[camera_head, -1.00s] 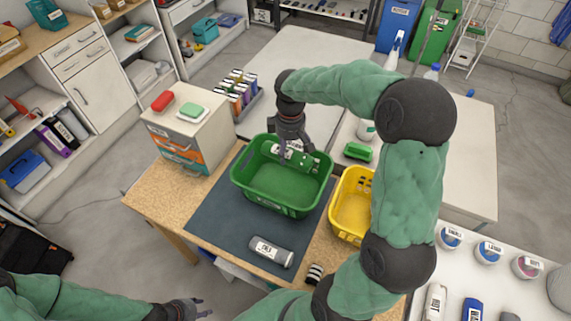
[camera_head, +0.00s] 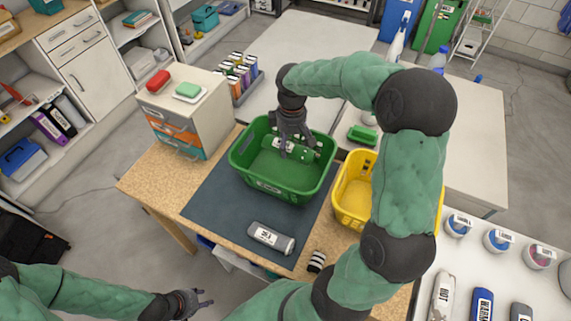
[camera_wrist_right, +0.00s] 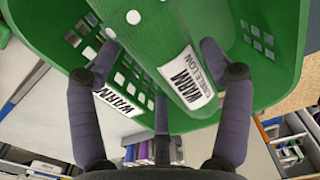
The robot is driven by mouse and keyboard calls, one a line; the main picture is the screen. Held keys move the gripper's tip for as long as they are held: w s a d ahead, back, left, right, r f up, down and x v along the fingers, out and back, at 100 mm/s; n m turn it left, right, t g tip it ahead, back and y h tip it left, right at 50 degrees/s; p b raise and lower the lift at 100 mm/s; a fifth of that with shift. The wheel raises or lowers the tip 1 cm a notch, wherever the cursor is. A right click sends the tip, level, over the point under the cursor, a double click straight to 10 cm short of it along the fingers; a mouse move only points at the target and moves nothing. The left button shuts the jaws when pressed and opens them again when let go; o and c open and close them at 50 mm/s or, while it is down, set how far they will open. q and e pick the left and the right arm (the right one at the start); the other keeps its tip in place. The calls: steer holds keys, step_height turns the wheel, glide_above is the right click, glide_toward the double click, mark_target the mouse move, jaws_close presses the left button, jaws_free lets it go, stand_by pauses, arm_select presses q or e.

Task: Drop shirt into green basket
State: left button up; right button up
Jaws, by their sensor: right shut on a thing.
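The green basket (camera_head: 262,184) stands on the dark mat of the wooden table. A rolled green shirt with white dots (camera_head: 304,155) is inside the basket's outline, by its far right side. In the right wrist view the shirt (camera_wrist_right: 150,40) carries a white "WARM" label. My right gripper (camera_head: 292,148) reaches down over the basket's far side, and its fingers (camera_wrist_right: 158,52) are closed around the shirt. Whether the shirt touches the basket floor is unclear. My left gripper (camera_head: 192,303) is empty, fingers apart, low at the bottom left, away from the basket.
A yellow basket (camera_head: 352,212) stands right of the green one, partly behind my right arm. A grey roll (camera_head: 271,238) and a striped roll (camera_head: 316,261) lie in front. A drawer unit (camera_head: 205,115) stands at the table's left. The mat left of the grey roll is clear.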

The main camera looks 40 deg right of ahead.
steer(key=o, duration=1.2)
steer(key=shift+r, duration=0.1)
step_height(320, 180, up, 12)
